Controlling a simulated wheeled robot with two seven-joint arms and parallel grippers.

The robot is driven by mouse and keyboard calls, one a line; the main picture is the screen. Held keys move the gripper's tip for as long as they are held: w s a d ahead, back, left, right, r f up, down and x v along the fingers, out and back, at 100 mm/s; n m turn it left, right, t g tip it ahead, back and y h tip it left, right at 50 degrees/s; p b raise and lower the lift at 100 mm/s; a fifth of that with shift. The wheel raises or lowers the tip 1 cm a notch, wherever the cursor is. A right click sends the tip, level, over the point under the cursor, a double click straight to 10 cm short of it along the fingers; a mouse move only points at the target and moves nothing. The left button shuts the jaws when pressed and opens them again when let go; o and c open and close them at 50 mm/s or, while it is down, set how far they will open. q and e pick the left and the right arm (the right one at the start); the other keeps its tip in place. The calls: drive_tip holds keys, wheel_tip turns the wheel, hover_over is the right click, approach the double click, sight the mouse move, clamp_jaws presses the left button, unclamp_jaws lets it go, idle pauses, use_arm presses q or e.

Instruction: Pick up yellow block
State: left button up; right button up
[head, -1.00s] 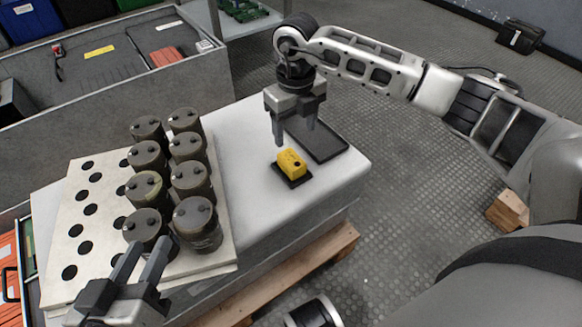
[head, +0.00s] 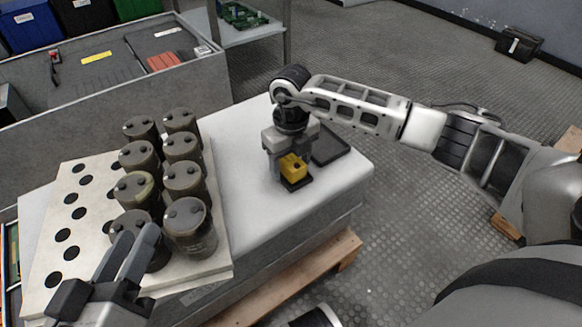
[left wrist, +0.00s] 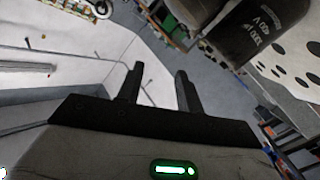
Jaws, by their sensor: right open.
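The yellow block (head: 292,166) sits on a small black pad (head: 297,184) on the white bench top. My right gripper (head: 290,174) points straight down over it. Its fingers are open and reach down to the block's level, close to its sides; I cannot tell whether they touch it. My left gripper (head: 131,256) is at the lower left, in front of the capacitors. It also shows in the left wrist view (left wrist: 157,78), with its fingers apart and nothing between them.
Several dark capacitors (head: 183,180) stand on a white board with holes (head: 58,210), left of the block. A black tray (head: 330,146) lies behind the block to the right. The bench top (head: 245,225) in front is clear. A wooden pallet (head: 345,245) shows below.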

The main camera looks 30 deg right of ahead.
sight(291, 163)
drive_tip(key=c, duration=1.2)
use_arm(q)
drive_tip(key=shift+f, duration=0.2)
use_arm(e)
drive_tip(key=shift+o, duration=0.2)
drive_tip(key=shift+r, duration=0.1)
